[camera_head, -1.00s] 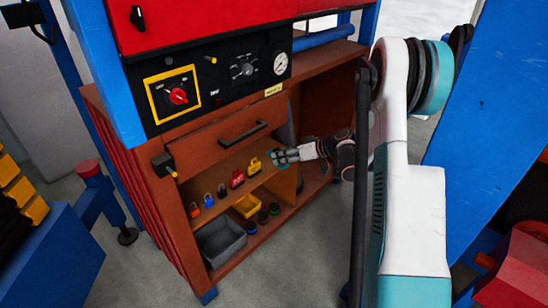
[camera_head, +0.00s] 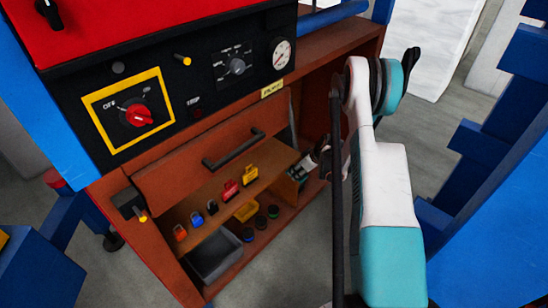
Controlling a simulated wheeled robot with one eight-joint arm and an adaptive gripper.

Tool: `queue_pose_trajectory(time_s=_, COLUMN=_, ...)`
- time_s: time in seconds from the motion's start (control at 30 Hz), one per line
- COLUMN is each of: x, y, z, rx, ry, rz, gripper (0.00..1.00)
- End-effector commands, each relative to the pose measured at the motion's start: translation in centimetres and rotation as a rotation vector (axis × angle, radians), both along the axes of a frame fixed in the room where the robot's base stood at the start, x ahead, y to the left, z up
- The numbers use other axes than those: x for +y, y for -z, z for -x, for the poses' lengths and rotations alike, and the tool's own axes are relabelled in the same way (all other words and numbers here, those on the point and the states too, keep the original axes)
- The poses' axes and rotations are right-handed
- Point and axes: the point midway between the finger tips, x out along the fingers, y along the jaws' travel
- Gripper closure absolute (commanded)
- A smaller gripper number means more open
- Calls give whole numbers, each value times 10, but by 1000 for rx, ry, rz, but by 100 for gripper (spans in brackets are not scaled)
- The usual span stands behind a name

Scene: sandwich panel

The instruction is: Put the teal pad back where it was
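My gripper (camera_head: 298,173) is small in the head view, at the right side of the cabinet's open shelf, to the right of a yellow padlock (camera_head: 251,173). My arm partly hides it, and its finger opening is too small to read. No teal pad can be clearly made out, in the gripper or on the shelf. Several small round dark pieces stand on the lower shelf, among them a blue-rimmed one (camera_head: 249,235) and a greenish one (camera_head: 273,211); whether one is the pad I cannot tell.
The upper shelf also holds a red padlock (camera_head: 230,190), a blue one (camera_head: 196,219) and an orange one (camera_head: 180,233). Below are a grey bin (camera_head: 214,257) and a yellow tray (camera_head: 246,211). A drawer handle (camera_head: 233,149) juts out above. Blue frames flank the cabinet.

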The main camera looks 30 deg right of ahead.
Motion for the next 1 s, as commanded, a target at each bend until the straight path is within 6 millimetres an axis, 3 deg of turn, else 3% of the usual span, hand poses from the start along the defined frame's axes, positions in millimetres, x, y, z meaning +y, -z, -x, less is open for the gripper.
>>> queue_pose_trajectory(time_s=0.1, x=12, y=3, z=-29, rx=-1, ry=-3, rz=0, gripper=74)
queue_pose_trajectory(time_s=0.33, x=29, y=2, z=-73, rx=-1, ry=-2, rz=1, gripper=74)
queue_pose_trajectory(time_s=0.67, x=37, y=1, z=-96, rx=-1, ry=-1, rz=0, gripper=74)
queue_pose_trajectory(time_s=0.9, x=51, y=2, z=-133, rx=-1, ry=-2, rz=0, gripper=74)
queue_pose_trajectory(time_s=1.0, x=49, y=8, z=-129, rx=-1, ry=1, rz=0, gripper=74)
